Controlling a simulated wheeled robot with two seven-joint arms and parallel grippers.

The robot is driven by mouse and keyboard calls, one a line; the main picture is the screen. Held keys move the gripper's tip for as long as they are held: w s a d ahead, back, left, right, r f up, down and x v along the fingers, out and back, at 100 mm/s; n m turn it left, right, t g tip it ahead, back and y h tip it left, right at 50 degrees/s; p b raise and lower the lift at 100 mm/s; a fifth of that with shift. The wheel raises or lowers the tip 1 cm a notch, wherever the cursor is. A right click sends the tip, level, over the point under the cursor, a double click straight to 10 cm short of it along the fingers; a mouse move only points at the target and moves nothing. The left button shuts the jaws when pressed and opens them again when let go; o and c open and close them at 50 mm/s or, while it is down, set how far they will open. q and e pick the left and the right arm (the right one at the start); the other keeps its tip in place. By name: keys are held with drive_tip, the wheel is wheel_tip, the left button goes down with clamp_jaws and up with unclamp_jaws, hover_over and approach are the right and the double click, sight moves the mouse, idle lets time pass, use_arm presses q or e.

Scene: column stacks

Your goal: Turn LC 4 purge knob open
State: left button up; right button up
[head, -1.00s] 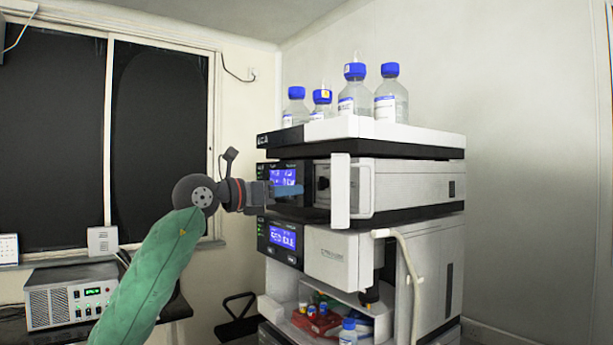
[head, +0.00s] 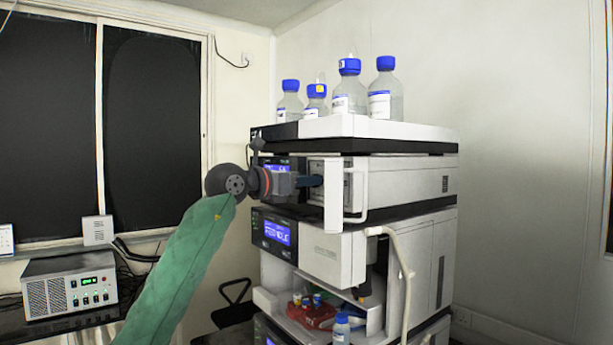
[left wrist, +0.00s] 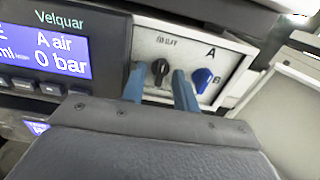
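In the left wrist view, a small black knob (left wrist: 159,72) sits on a white panel (left wrist: 150,28) under a small label that I cannot read clearly. I cannot tell whether the fingertips reach the knob's depth. In the head view my left gripper (head: 312,181) is at the upper module, hiding its knobs. My right gripper is not in view.
The upper module (head: 410,178) has a white door (head: 334,194) standing open just right of my gripper. A lit display (left wrist: 55,45) reads "A air" and "0 bar". Several blue-capped bottles (head: 385,88) stand on top. A pale hose (head: 403,262) hangs below.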

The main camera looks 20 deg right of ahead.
use_arm(q)
drive_tip(key=shift+d, duration=0.25)
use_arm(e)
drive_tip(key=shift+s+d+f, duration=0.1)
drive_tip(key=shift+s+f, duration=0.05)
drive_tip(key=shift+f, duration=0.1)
use_arm(q)
drive_tip(key=shift+c, duration=0.4)
clamp_jaws()
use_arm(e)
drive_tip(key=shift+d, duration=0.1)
